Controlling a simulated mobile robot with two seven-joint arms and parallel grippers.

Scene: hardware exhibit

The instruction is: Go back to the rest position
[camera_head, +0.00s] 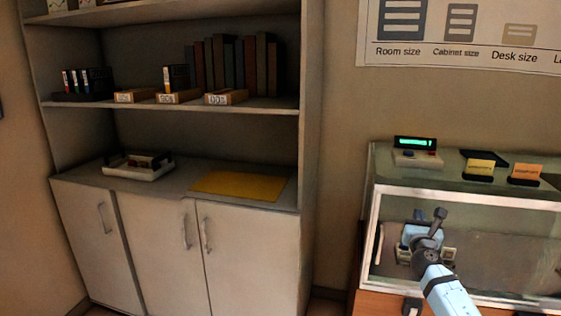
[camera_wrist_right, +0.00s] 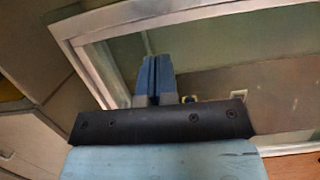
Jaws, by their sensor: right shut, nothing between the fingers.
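My right gripper (camera_head: 438,220) is in front of the glass display case (camera_head: 470,200) at the right of the head view. I cannot tell its exact distance from the front. In the right wrist view its two blue-grey fingers (camera_wrist_right: 154,64) are together and hold nothing, with the case's pale frame (camera_wrist_right: 100,32) behind them. My left gripper is not in view.
A cabinet with shelves (camera_head: 256,255) stands at the left, bearing a white tray (camera_head: 146,174), a yellow mat (camera_head: 241,185) and books (camera_head: 228,63). A small device with a green display (camera_head: 416,143) and orange cards (camera_head: 525,171) are on the case top.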

